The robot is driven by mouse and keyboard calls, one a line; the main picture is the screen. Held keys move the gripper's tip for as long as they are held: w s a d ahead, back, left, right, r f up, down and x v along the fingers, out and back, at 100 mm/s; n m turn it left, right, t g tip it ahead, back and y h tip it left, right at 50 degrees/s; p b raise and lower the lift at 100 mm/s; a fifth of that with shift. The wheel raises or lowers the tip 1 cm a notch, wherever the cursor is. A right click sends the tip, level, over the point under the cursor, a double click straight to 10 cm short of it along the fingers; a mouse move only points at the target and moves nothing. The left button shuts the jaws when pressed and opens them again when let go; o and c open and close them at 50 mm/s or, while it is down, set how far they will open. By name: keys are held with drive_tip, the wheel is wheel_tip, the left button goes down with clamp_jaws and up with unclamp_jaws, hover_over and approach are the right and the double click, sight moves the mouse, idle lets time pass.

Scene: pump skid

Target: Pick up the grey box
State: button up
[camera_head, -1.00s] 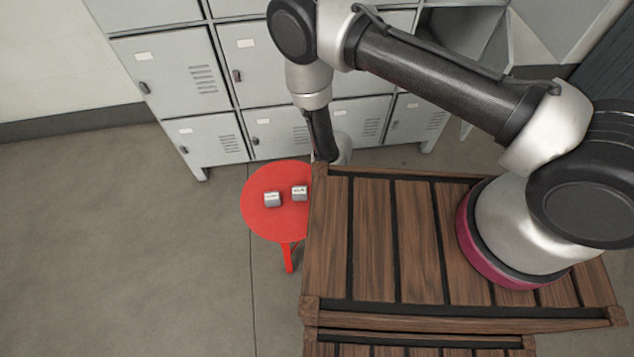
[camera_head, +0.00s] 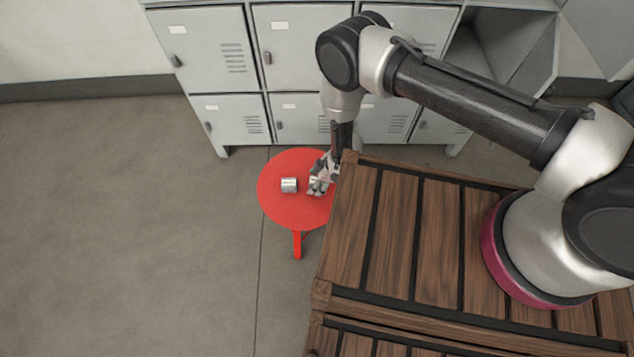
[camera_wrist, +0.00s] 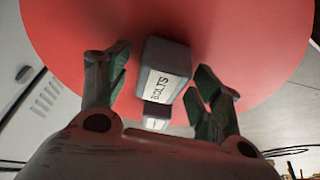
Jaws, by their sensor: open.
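Two small grey boxes with white labels are on a round red table. In the head view one grey box (camera_head: 289,185) stands clear on the table, and my gripper (camera_head: 314,185) is at the right, largely covering the other. In the wrist view a grey box marked BOLTS (camera_wrist: 167,68) lies in the gap between the two fingers of my open gripper (camera_wrist: 163,66). I cannot tell whether the fingers touch it. The second grey box (camera_wrist: 156,116) shows smaller, below it in the picture. The gripper holds nothing.
The red table (camera_head: 285,212) stands beside a wooden slatted platform (camera_head: 385,230), whose edge is close to my gripper. Grey lockers (camera_head: 225,120) stand behind the table. The floor (camera_head: 130,220) to the left is clear.

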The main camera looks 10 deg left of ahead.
drive_tip(key=c, duration=1.2)
